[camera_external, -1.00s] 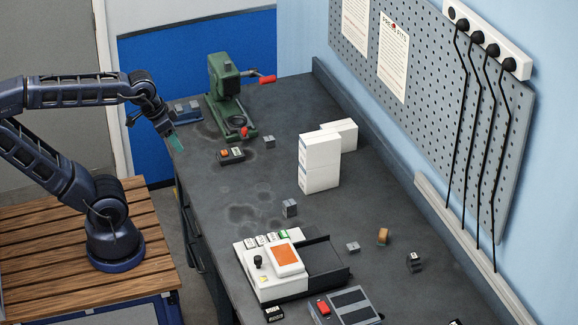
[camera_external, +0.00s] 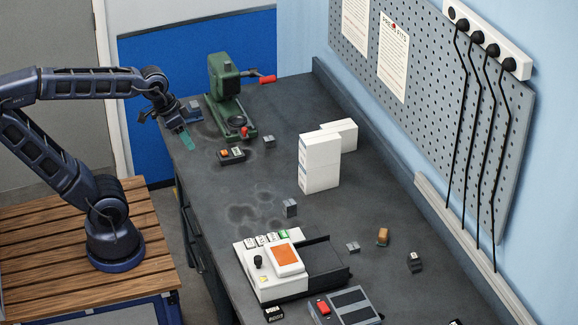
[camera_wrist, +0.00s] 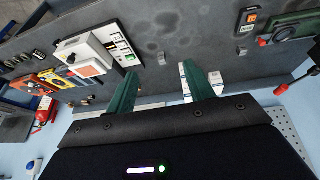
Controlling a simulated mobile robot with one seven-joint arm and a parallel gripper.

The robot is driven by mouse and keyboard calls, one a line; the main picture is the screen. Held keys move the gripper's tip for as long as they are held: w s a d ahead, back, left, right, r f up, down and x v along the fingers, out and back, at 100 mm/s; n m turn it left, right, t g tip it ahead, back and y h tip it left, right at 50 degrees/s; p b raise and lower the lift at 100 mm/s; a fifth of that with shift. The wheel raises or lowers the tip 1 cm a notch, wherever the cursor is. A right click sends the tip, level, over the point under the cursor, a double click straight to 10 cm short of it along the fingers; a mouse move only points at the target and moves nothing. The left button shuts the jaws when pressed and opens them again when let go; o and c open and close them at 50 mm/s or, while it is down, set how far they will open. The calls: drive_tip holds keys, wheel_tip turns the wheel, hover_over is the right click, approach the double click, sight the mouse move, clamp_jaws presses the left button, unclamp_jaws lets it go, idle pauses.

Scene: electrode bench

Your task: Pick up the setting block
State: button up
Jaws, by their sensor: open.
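Several small grey blocks lie on the dark bench, and I cannot tell which one is the setting block. One grey block (camera_external: 290,208) stands mid-bench behind the white instrument. Another grey block (camera_external: 268,141) is near the green press, a third (camera_external: 353,247) is right of the instrument, and a darker one with a pale mark (camera_external: 415,262) is further right. In the wrist view, two grey blocks (camera_wrist: 161,58) (camera_wrist: 242,52) show beyond the fingertips. My gripper (camera_external: 186,140) is open and empty, with teal fingers (camera_wrist: 160,82), above the bench's left edge, apart from every block.
The green press (camera_external: 226,95) stands at the back left with a small orange-button box (camera_external: 231,155) before it. White boxes (camera_external: 320,162) stand mid-bench. The white instrument (camera_external: 262,265), a grey box with a red button (camera_external: 345,305) and a brown block (camera_external: 383,237) are nearer. The left-middle bench is clear.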

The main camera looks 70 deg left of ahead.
drive_tip(key=w+a+f+h, duration=0.2)
drive_tip(key=w+a, duration=0.1)
drive_tip(key=w, duration=0.8)
drive_tip(key=t+y, duration=0.2)
drive_tip(key=y, duration=0.1)
approach(269, 138)
drive_tip(key=shift+n, duration=0.3)
drive_tip(key=shift+x, duration=5.05)
drive_tip(key=shift+s+d, duration=0.1)
clamp_jaws()
